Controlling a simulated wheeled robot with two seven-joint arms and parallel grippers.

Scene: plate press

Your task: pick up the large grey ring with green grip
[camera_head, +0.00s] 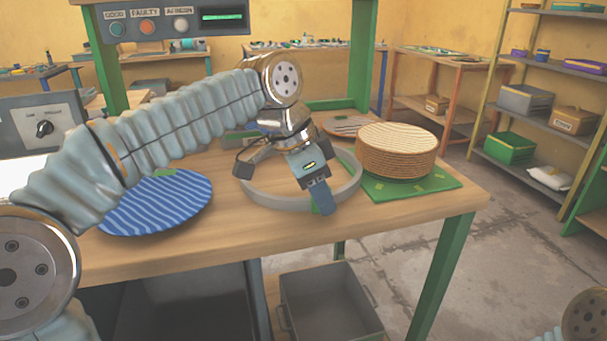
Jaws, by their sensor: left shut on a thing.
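The large grey ring (264,198) is at the middle of the wooden table, near its front edge. Its green grip (323,199) shows at the ring's front right, partly hidden by a gripper finger. My left gripper (322,197) reaches down over the ring from above and is shut on it at the green grip. Whether the ring touches the table or is slightly raised, I cannot tell. My right gripper is not in view; only a part of my right arm shows at the lower right corner.
A blue striped plate (155,205) lies left of the ring. A stack of tan discs (397,152) stands on a green mat (436,182) close to the ring's right. A green post (446,262) supports the table's right front. A grey bin (328,305) stands below.

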